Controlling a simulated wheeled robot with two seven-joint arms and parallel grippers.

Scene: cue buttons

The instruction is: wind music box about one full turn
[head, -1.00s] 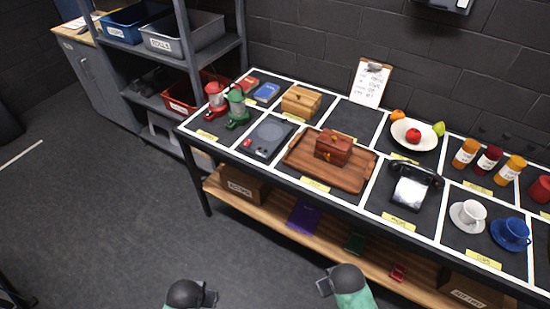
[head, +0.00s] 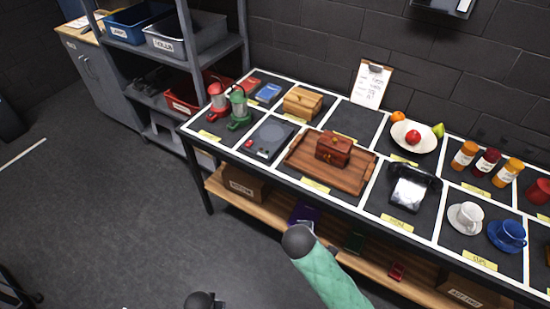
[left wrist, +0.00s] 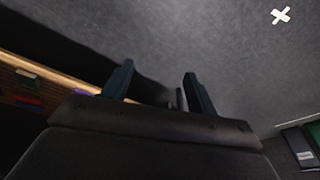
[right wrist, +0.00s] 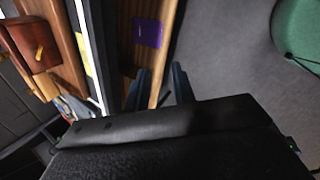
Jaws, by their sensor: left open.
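A reddish-brown box (head: 333,149) with small gold-coloured fittings, which looks like the music box, sits on a wooden tray (head: 300,160) on the table. It also shows at the upper left of the right wrist view (right wrist: 35,42).
Left of the tray are a dark flat device (head: 268,138) and red and green lanterns (head: 239,108). A black telephone (head: 410,187) is at its right and a wooden box (head: 303,102) behind. A lower shelf (head: 240,202) juts below the tabletop.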

